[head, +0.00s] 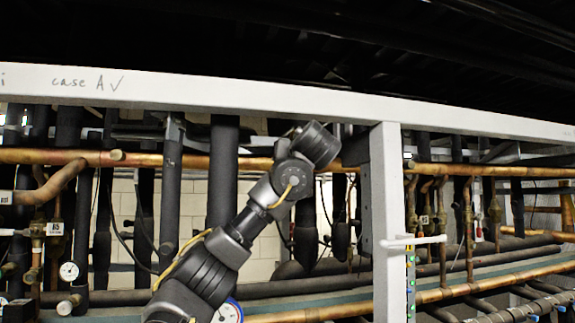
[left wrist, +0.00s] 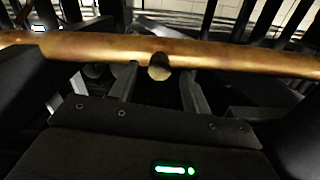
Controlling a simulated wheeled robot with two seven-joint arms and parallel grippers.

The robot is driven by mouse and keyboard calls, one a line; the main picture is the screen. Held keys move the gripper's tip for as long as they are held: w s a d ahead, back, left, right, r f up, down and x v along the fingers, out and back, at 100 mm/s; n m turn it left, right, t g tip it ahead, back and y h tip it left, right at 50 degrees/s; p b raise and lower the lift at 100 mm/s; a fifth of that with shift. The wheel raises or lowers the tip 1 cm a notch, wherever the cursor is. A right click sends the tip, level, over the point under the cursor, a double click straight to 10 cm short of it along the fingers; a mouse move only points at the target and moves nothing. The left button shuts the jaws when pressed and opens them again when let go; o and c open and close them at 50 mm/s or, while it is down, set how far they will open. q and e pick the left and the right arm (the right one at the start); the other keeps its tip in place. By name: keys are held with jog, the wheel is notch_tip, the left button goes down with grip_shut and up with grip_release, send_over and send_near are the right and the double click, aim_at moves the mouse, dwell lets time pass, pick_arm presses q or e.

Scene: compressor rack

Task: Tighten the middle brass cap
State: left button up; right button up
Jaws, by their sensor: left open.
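In the left wrist view, a short round brass cap (left wrist: 159,67) sticks out from a horizontal copper pipe (left wrist: 240,55). My left gripper (left wrist: 160,92) is open, with one finger on each side of the cap's line and a gap to both. I cannot tell how deep the cap sits between the fingers. In the head view, my left arm reaches up to the copper pipe (head: 255,163), and its dark end hides the fingers and this cap. Similar brass stubs show at the left (head: 117,155) and right (head: 408,165). My right gripper is in neither view.
A pale upright post (head: 388,220) stands just right of my left arm's end, under a long white beam (head: 240,98). A white handle (head: 413,240) juts from the post. Dark insulated pipes (head: 223,170) and gauges (head: 69,271) crowd the rack.

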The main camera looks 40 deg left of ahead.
pick_arm(q)
jog(key=b+v, duration=0.5)
jog(key=v, duration=0.4)
jog(key=shift+d, duration=0.25)
jog(key=shift+r, duration=0.1)
